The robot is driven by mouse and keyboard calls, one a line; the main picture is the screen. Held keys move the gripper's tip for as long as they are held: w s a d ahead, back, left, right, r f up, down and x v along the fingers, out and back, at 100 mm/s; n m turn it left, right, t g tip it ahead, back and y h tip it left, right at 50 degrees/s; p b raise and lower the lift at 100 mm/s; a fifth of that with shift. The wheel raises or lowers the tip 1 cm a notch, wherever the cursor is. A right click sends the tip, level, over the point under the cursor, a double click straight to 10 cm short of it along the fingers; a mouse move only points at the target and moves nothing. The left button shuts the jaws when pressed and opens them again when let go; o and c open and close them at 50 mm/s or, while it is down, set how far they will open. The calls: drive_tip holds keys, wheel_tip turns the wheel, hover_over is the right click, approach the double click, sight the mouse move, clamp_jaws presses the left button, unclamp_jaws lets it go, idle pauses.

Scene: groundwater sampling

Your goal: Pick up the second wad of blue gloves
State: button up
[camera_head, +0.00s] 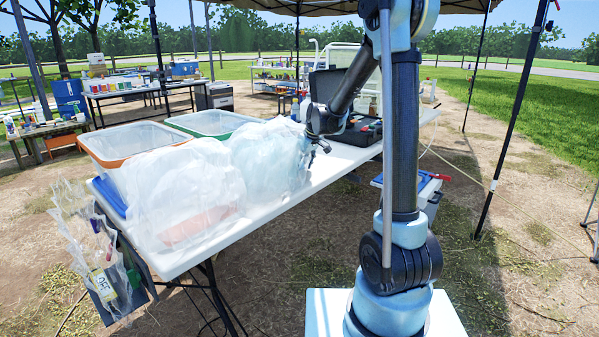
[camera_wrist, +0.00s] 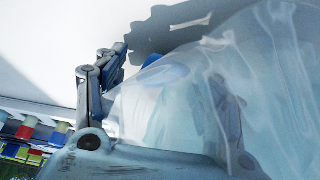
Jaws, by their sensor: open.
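A white table (camera_head: 238,222) carries two large clear plastic bags. The bluish-tinted bag (camera_head: 268,160) stands at the right, close to my gripper (camera_head: 322,147). In the wrist view this clear bag (camera_wrist: 270,70) covers much of the right side and lies over part of my gripper (camera_wrist: 168,88). A small blue piece (camera_wrist: 170,73), perhaps a wad of blue gloves, shows at the bag's edge between my fingers. My fingers are spread apart; the right one is seen only through the film. I cannot tell whether the blue piece is inside the bag.
The other clear bag (camera_head: 178,190) holds something reddish. An orange-rimmed bin (camera_head: 112,162) and a green-rimmed bin (camera_head: 205,113) stand behind the bags. An open black case (camera_head: 328,88) lies at the table's far end. Small bags hang at the left end.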

drive_tip(key=shift+f, duration=0.15)
drive_tip(key=c, duration=0.9)
